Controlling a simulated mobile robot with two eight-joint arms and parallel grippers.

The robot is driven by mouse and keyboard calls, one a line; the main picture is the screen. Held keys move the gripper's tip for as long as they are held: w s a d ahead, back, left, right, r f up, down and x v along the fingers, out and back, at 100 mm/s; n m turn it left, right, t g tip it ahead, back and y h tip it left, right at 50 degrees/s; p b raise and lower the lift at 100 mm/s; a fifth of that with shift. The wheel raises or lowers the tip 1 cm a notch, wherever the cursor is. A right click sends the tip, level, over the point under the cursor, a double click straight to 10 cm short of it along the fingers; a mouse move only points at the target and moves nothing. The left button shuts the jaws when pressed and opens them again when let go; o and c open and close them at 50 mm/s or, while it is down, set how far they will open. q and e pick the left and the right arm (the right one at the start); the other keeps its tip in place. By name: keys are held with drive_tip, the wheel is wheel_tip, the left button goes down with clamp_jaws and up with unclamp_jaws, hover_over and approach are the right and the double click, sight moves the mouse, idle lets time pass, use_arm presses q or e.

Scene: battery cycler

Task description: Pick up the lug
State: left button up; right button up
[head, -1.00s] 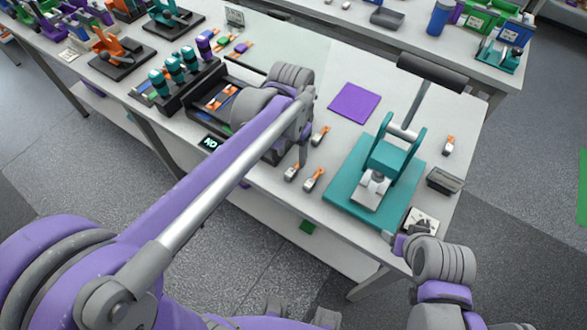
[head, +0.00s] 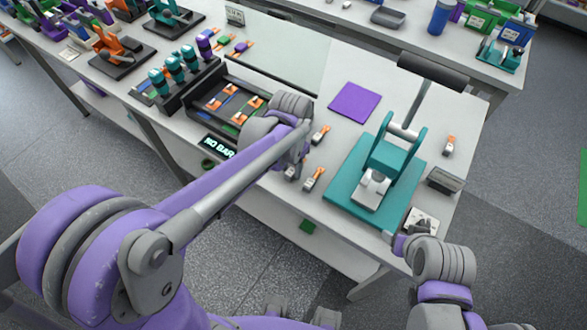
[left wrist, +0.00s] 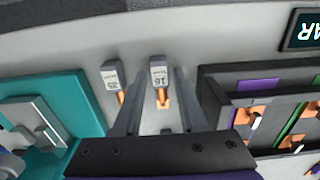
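Small metal lugs with orange ends lie on the white table. In the left wrist view, one lug marked 16 (left wrist: 158,78) lies between the two spread fingers of my left gripper (left wrist: 157,108), with visible gaps beside it. A second lug, which seems marked 25 (left wrist: 112,77), lies just left of the fingers. In the head view, my left gripper (head: 300,163) is over the near table edge and partly hides the lug marked 16 (head: 291,172); the other lug (head: 314,179) lies beside it. My right gripper is at the lower right, its fingers unclear.
A teal press (head: 345,195) with a long lever stands right of the lugs. A black tray (head: 213,118) with colored slots lies to the left. Further lugs (head: 320,135) (head: 450,145) and a purple mat (head: 354,103) are on the table.

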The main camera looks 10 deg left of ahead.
sight(291, 171)
use_arm(q)
clamp_jaws()
wheel_tip(291, 171, up, 10)
drive_tip(key=shift+p, duration=0.3)
idle(0.3)
